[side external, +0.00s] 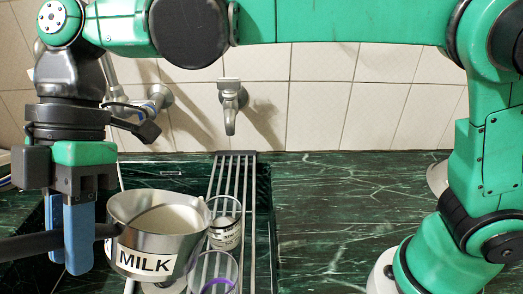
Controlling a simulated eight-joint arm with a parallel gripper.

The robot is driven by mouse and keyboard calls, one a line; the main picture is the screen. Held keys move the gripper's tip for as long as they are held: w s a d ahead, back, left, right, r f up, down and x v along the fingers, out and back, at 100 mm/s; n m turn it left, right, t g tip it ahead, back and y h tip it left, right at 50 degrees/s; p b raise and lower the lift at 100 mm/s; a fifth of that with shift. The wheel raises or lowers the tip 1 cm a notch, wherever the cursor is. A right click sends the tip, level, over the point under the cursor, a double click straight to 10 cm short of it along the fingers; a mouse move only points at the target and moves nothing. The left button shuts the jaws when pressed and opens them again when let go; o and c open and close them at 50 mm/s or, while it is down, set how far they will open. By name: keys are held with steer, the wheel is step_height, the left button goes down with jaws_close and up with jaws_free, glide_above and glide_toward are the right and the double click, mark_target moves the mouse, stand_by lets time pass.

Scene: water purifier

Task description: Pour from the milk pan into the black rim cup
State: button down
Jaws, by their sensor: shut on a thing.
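The milk pan (158,243) is a metal pan with a white MILK label and pale contents. It looks about upright, in front of the sink rack. My gripper (68,255), with blue fingers, is shut on the pan's dark handle (28,246) at the left. A clear cup with a dark band and a printed label (226,232) stands just right of the pan, partly hidden by it. It may be the black rim cup, but I cannot tell for sure. A second clear cup (213,272) with a purple ring is in front, cut by the bottom edge.
A metal slatted rack (236,170) crosses the dark sink. A tap (231,105) sticks out of the tiled wall above it, with another fitting (158,98) to its left. Another object under the pan is mostly hidden. The green marble counter (335,205) at the right is clear.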

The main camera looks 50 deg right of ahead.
steer(key=shift+w+d+r, duration=0.1)
steer(key=shift+d+r, duration=0.2)
steer(key=shift+d, duration=0.1)
stand_by(0.8)
steer(key=s+a+f+t+h, duration=0.1)
steer(key=s+a+f+h, duration=0.1)
steer(key=a+f+h, duration=0.4)
steer(key=shift+a+f+m+t, duration=0.3)
steer(key=shift+a+f, duration=0.65)
steer(key=shift+a, duration=0.25)
steer(key=shift+s, duration=0.1)
